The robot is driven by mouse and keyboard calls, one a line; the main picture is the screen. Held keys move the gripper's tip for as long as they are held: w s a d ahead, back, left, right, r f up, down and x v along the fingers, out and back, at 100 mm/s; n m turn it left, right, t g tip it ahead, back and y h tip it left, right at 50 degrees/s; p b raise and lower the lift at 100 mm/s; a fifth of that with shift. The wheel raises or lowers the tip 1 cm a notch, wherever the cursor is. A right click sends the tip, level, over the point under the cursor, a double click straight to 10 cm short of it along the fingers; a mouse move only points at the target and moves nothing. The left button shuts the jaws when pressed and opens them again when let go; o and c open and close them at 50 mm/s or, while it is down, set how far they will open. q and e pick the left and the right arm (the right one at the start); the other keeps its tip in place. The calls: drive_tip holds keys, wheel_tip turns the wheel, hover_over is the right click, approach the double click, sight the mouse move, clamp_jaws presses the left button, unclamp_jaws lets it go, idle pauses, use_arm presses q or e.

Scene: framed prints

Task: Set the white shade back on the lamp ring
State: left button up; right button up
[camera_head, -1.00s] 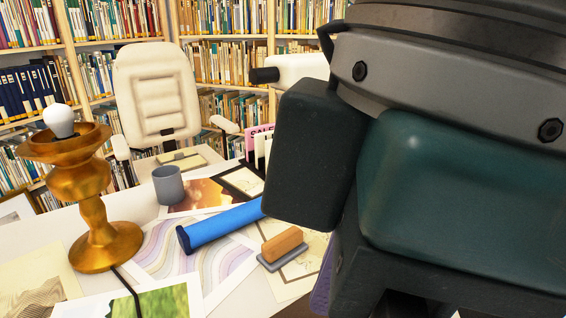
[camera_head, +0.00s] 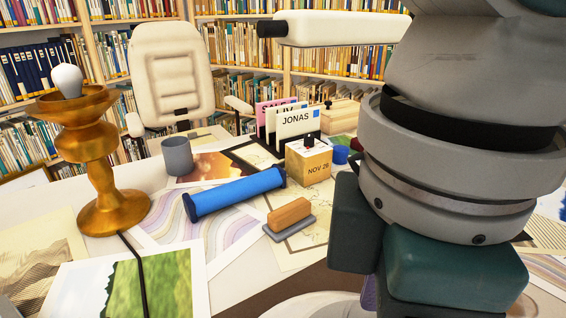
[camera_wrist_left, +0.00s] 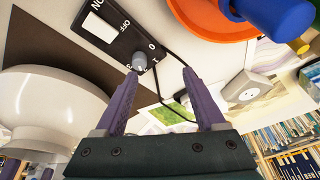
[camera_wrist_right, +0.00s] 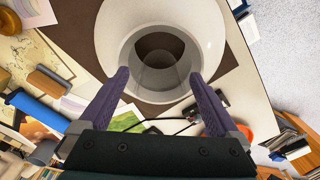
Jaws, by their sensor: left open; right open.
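The brass lamp (camera_head: 100,170) stands upright at the left of the desk in the head view. Its bare white bulb (camera_head: 67,80) rises from the wide brass cup at its top (camera_head: 75,100). The white shade (camera_head: 318,306) shows only as a rim at the bottom edge. In the right wrist view the round, hollow shade (camera_wrist_right: 212,35) lies ahead of my open, empty right gripper (camera_wrist_right: 159,75), fingers either side of its near part; contact cannot be told. In the left wrist view, the shade (camera_wrist_left: 40,112) is left of my open, empty left gripper (camera_wrist_left: 158,74).
A blue tube (camera_head: 235,193), a wooden-handled block (camera_head: 289,214), a grey mug (camera_head: 177,156) and a date block (camera_head: 308,163) sit among prints. A black cord (camera_head: 140,270) runs from the lamp. The left wrist view shows a switch box (camera_wrist_left: 112,32) and an orange dish (camera_wrist_left: 205,18).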

drive_tip(key=shift+f, duration=0.25)
clamp_jaws()
idle(0.7)
